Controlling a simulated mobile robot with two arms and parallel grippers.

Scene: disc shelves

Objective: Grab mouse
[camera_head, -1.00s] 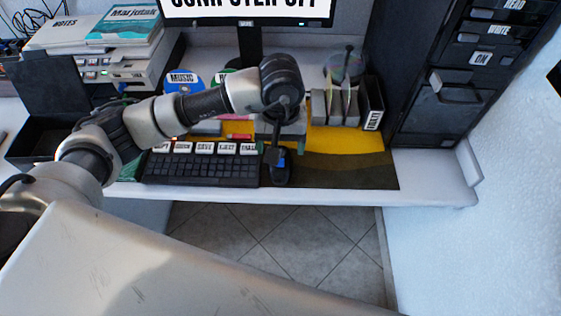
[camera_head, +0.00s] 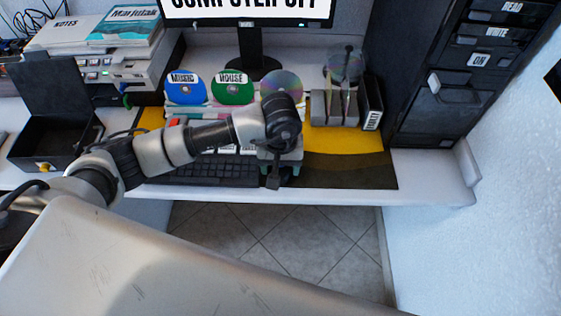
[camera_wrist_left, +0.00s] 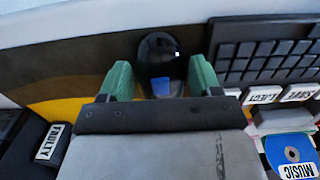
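The black computer mouse (camera_wrist_left: 160,52) lies on the desk mat beside the keyboard, its rounded body showing in the left wrist view. My left gripper (camera_wrist_left: 159,72) has its two green fingers spread, one on each side of the mouse, with small gaps between. The near end of the mouse is partly hidden by the gripper body. In the head view my left gripper (camera_head: 275,172) is over the mouse spot at the keyboard's right end and hides most of the mouse. My right gripper is not in view.
The keyboard (camera_head: 215,172) lies left of the mouse. Behind it stand discs marked MUSIC (camera_head: 184,88) and HOUSE (camera_head: 232,88), and a plain disc (camera_head: 281,86). Grey slots (camera_head: 335,108) stand behind right. The mat (camera_head: 350,172) right of the mouse is clear.

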